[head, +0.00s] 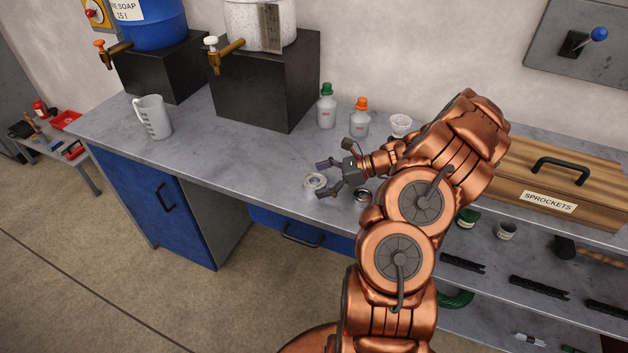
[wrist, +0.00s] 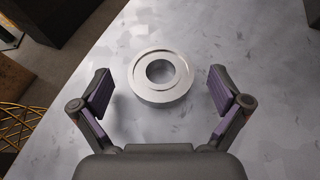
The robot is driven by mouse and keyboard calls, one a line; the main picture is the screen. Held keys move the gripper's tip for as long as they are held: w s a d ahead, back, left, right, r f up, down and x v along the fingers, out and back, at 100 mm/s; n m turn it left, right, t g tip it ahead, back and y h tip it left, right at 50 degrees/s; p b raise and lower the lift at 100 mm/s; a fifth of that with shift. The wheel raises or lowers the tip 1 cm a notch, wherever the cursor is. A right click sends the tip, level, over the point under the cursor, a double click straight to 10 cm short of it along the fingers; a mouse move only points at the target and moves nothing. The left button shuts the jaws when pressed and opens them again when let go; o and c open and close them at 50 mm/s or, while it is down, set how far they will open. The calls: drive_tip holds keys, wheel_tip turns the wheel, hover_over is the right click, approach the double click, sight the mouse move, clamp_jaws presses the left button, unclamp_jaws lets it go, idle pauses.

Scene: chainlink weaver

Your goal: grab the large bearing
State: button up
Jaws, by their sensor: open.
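A large silver ring-shaped bearing (head: 315,181) lies flat on the grey worktop near its front edge in the head view. In the wrist view the bearing (wrist: 160,52) sits at the upper middle, centred between and slightly ahead of the fingers. My gripper (head: 324,178) is open and its two fingers (wrist: 160,93) stand to the left and right of the bearing with a gap on each side. Nothing is held. A smaller dark-and-silver round part (head: 362,195) lies right of my gripper in the head view, partly hidden by my arm.
On the worktop (head: 225,150) stand a measuring jug (head: 152,117), a green-capped bottle (head: 326,106), an orange-capped bottle (head: 360,117) and a small white cup (head: 400,125). A black block (head: 265,90) stands behind. A wooden sprockets box (head: 560,180) is at right. The worktop left of the bearing is clear.

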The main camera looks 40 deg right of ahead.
drive_tip(key=shift+w+a+f, duration=0.1)
drive_tip(key=shift+w+a, duration=0.05)
drive_tip(key=shift+a, duration=0.1)
drive_tip(key=c, duration=1.3)
drive_tip(key=shift+c, duration=0.2)
